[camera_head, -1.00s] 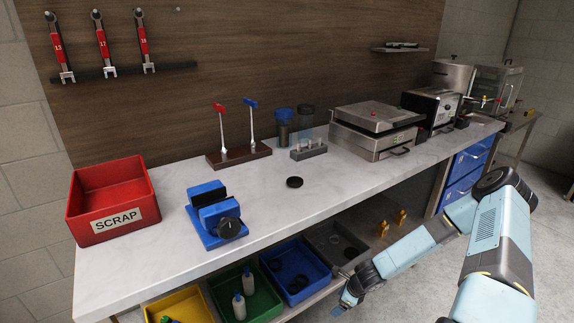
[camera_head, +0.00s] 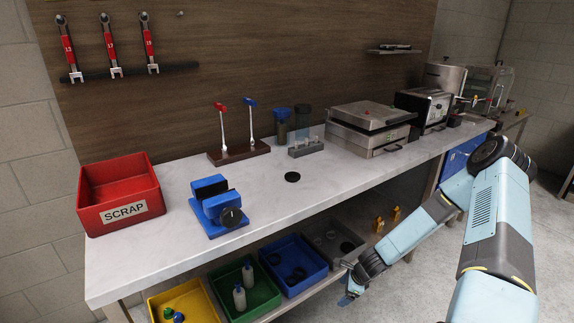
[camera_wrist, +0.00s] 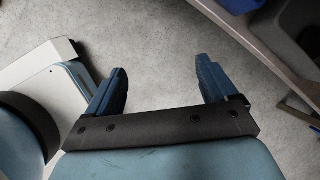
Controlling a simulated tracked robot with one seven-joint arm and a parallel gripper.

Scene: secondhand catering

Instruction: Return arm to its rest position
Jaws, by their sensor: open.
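My arm (camera_head: 408,232) is light blue and grey and reaches down in front of the bench at the right of the head view. My gripper (camera_head: 346,300) hangs low beside the grey bin on the lower shelf, apart from it as far as I can tell. In the wrist view my gripper (camera_wrist: 162,88) has its two blue fingers wide apart. Nothing is between them but the grey floor below.
The bench top (camera_head: 262,212) holds a red SCRAP bin (camera_head: 122,212), a blue vise (camera_head: 218,207), a black disc (camera_head: 292,177) and a steel press (camera_head: 368,127). Yellow, green (camera_head: 262,304), blue and grey bins stand on the lower shelf. Floor (camera_head: 420,290) around my arm is clear.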

